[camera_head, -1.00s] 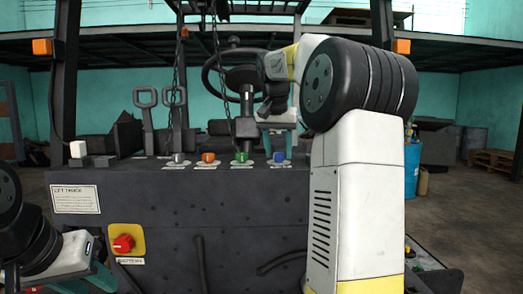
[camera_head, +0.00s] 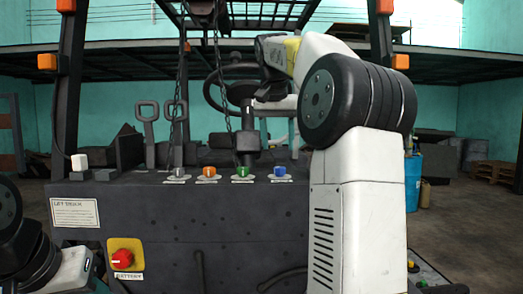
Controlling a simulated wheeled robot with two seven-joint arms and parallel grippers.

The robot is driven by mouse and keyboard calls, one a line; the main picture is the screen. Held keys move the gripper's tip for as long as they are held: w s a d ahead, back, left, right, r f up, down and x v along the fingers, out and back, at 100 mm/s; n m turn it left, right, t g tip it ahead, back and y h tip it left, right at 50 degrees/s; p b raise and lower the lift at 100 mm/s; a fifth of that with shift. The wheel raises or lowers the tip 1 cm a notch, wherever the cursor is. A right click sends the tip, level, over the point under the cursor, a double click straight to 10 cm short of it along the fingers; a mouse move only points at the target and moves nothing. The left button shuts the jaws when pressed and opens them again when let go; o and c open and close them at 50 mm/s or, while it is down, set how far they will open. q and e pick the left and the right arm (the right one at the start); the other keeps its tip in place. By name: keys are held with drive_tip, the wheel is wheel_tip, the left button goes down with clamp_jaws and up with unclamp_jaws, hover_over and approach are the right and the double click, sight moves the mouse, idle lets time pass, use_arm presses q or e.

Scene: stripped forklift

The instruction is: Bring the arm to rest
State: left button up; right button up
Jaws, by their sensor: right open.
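My right arm (camera_head: 352,200) stands tall at the right of centre, its white upper part bending over at a black joint toward the left. My right gripper (camera_head: 262,98) is at the end of it, dark and open, in front of the steering wheel and above the row of coloured knobs. It holds nothing that I can see. Parts of my left arm (camera_head: 30,250) show at the lower left edge, in front of the truck's panel. Its gripper jaws do not show.
The dark forklift panel (camera_head: 200,225) fills the middle, with a red battery knob (camera_head: 123,258). Behind it are two grey levers (camera_head: 147,120) and the steering wheel. Chains (camera_head: 173,100) hang near my right gripper. A blue barrel (camera_head: 412,180) stands right on open floor.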

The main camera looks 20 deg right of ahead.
idle(0.4)
drive_tip(key=s+a+f+n+y, duration=0.1)
drive_tip(key=s+a+f+n, duration=0.1)
drive_tip(key=s+a+f, duration=0.2)
drive_tip(key=s+a+f+n+t+y, duration=0.1)
drive_tip(key=s+a+f, duration=0.4)
drive_tip(key=s+f, duration=0.5)
drive_tip(key=s+a+f+n+t+y, duration=0.1)
drive_tip(key=s+a+f+n+y, duration=0.1)
drive_tip(key=s+f, duration=0.6)
drive_tip(key=s+a+n, duration=0.1)
drive_tip(key=s+a, duration=0.1)
drive_tip(key=shift+s+a+n, duration=0.15)
drive_tip(key=shift+s+n, duration=0.15)
drive_tip(key=shift+s, duration=0.05)
